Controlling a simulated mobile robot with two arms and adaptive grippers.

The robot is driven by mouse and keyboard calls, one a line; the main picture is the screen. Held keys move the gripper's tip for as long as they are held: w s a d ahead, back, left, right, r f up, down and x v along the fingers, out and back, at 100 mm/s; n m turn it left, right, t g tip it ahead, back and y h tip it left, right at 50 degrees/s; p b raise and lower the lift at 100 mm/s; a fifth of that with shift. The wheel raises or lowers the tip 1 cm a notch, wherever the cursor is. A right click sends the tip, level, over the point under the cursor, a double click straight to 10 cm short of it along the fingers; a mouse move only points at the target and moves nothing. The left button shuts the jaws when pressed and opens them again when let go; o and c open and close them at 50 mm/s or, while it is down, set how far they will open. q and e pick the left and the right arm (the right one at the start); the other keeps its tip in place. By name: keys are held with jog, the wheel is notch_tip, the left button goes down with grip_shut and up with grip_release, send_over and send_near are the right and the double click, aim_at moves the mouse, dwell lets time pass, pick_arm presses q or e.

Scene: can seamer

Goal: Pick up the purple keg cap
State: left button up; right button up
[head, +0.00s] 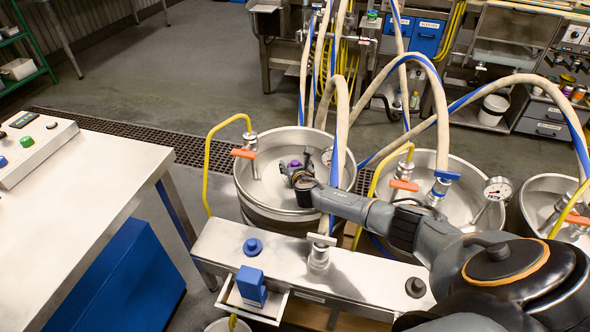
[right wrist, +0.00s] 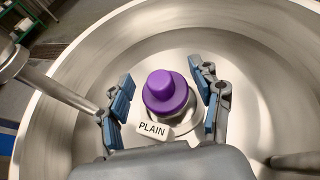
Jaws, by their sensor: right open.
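The purple keg cap (right wrist: 167,92) sits on a round metal fitting in the middle of a keg top, with a tag reading "PLAIN" beside it. In the head view the cap (head: 295,163) is a small purple spot, partly hidden by my right gripper. My right gripper (head: 303,168) reaches into the left keg (head: 262,205). In the right wrist view its blue-padded fingers (right wrist: 165,100) are open, one on each side of the cap, with gaps between pads and cap. My left gripper is not in view.
The keg's raised rim (right wrist: 72,75) surrounds the gripper. A metal bench (head: 215,247) with a blue knob (head: 252,246) lies in front. More kegs (head: 460,180) stand to the right.

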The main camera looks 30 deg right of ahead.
jog(key=c, duration=1.3)
jog(key=shift+s, duration=0.1)
jog(key=shift+c, duration=0.2)
